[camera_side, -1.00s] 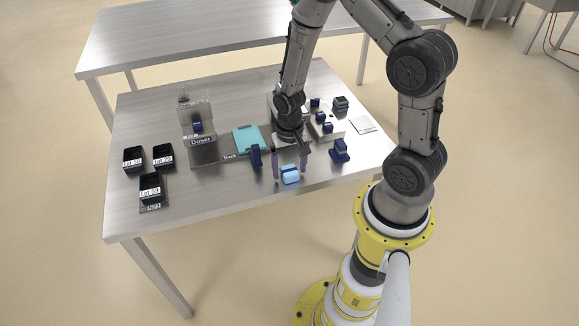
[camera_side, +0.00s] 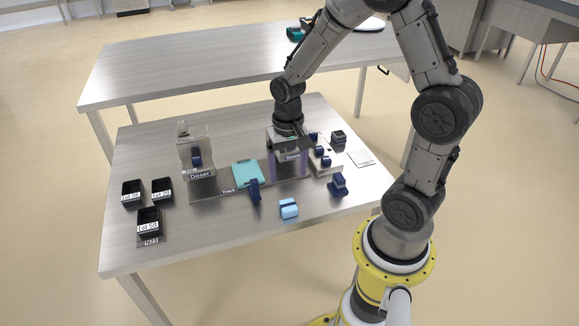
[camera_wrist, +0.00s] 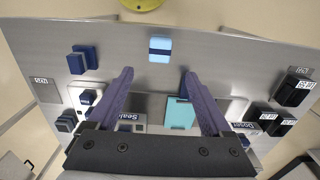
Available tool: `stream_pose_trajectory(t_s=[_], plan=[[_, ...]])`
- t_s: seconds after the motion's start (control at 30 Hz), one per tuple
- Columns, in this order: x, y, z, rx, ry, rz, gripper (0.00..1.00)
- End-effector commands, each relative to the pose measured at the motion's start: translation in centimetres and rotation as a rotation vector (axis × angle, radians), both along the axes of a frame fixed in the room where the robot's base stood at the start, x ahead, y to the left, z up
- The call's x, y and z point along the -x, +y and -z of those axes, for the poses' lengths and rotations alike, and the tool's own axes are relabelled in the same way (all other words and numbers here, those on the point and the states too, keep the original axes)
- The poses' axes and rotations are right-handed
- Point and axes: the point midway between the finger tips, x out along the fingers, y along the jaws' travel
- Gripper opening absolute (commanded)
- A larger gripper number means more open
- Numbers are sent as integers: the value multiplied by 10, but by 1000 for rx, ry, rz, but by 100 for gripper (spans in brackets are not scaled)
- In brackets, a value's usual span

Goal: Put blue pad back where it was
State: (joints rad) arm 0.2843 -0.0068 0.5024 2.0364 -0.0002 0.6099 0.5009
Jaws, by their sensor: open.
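The blue pad, a light blue block with a dark blue band (camera_side: 289,208), lies on the near part of the table, clear of other things. In the wrist view the blue pad (camera_wrist: 160,57) shows ahead of my fingers, near the table edge. My gripper (camera_side: 288,172) is open, its two purple fingers pointing down, raised behind the pad and in front of the sealer. In the wrist view nothing is held between the fingertips of my gripper (camera_wrist: 157,75). I cannot tell the exact height of the fingertips.
A teal plate (camera_side: 247,174) lies on the track, with an upright dark blue piece (camera_side: 255,191) in front. A dark blue block (camera_side: 338,186) stands to the right. The doser (camera_side: 199,160) and black lot bins (camera_side: 149,222) are left. Bare table surrounds the pad.

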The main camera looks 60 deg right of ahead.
Motion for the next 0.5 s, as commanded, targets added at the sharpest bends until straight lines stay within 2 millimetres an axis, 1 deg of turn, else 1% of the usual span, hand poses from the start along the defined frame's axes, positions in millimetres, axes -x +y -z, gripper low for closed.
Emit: stream_pose_trajectory(t_s=[0.07,0.17,0.27,0.3,0.37,0.4,0.5], plan=[[0,2,-10,4,-14,-16,84],[2,10,-35,17,-57,-80,84],[13,26,-75,43,-134,-198,84],[21,34,-92,55,-168,-256,84],[35,45,-116,76,-221,-347,84],[46,52,-129,90,-257,-406,84],[73,67,-155,126,-337,-542,84]])
